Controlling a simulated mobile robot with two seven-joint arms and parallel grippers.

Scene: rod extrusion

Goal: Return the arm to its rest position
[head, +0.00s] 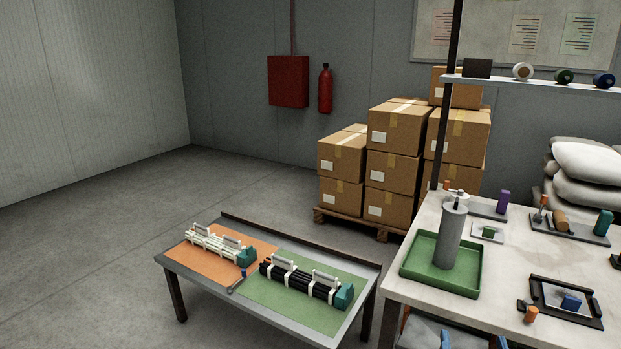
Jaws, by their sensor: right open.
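I cannot make out either of my grippers or any of my arm links in the head view. Beside and under the workbench (405,281), near the bottom edge, a small blue shape shows, too cut off to identify. A grey upright cylinder (452,238) with a small fitting on top stands in a green tray (416,276) on the bench. On the low table (208,285), a white rod bundle (213,244) lies on an orange mat (184,256). A black rod bundle (300,280) lies on a green mat (285,314).
Small fixtures, including a dark frame with a blue block (571,302), stand on the bench right of the tray. A dark post (446,110) and a shelf (545,82) rise behind. Stacked cartons (393,167) stand behind the tables. The floor at left is clear.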

